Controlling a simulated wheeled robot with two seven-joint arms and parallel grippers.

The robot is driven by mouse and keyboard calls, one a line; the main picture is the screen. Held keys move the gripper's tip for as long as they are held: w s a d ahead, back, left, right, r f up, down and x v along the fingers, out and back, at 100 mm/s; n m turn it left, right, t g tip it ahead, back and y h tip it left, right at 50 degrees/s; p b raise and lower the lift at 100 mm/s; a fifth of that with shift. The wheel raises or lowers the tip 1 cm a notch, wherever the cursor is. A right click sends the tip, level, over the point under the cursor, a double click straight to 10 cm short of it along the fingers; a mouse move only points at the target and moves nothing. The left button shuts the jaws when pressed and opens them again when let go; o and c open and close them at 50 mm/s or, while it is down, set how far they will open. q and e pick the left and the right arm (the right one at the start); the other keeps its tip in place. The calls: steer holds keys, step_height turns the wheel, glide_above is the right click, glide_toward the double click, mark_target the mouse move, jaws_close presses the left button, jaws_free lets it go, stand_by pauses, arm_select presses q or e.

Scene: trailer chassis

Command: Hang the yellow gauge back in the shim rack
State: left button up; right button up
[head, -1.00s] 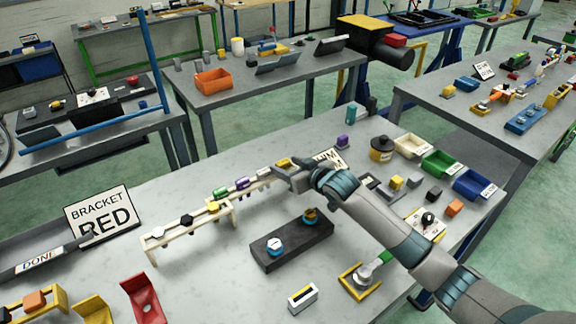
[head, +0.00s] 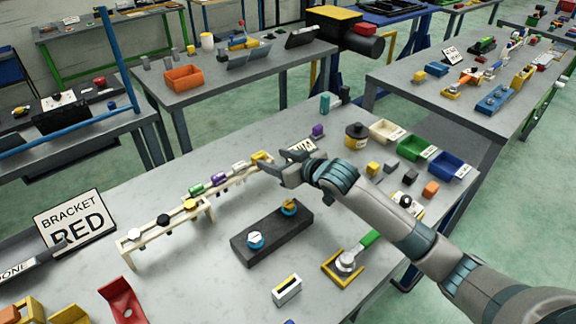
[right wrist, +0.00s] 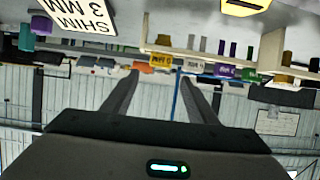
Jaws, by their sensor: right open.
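The shim rack (head: 232,178) is a pale rail on legs near the middle of the bench. Green, purple, white and yellow gauges sit along it. The yellow gauge (head: 262,157) is at its far right end. In the right wrist view, which is upside down, its yellow label (right wrist: 160,60) shows beyond and between my fingertips, in line with the other labels. My right gripper (head: 276,174) is open and empty, close beside the rack's right end. The wrist view (right wrist: 160,88) shows the fingers apart with nothing between them. My left gripper is out of view.
A second low rack (head: 165,228) with white, black and yellow hex pieces stands to the left. A dark block (head: 268,235) with two knobs lies in front. A shim sign (head: 302,147), a dark-lidded pot (head: 356,137) and coloured bins (head: 417,147) stand to the right.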

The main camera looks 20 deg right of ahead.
steer(key=shift+b+v, duration=0.45)
steer(key=shift+v, duration=2.35)
